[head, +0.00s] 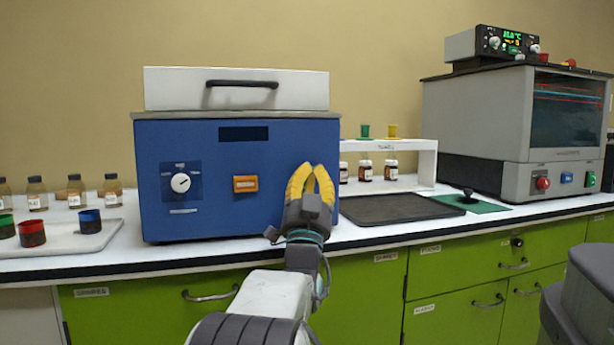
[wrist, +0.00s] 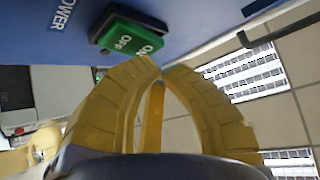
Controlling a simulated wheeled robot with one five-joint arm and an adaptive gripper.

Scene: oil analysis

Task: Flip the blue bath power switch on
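The blue bath (head: 215,215) stands on the counter, with a white lid, a dial and an orange switch (head: 246,184) on its front. In the wrist view, a green rocker switch (wrist: 128,32) marked ON and OFF sits on a blue panel (wrist: 190,20) beside a "POWER" label; I cannot make out this green switch in the head view. My gripper (head: 311,166) is in front of the bath's right edge. Its yellow fingertips (wrist: 160,68) come together with nothing held, just beside the green switch. I cannot tell whether they touch it.
A tray with coloured cups (head: 75,238) and several bottles stand left of the bath. A black mat (head: 398,208), a white rack (head: 428,163) and a grey oven (head: 475,110) are to the right. Green drawers (head: 365,290) front the counter.

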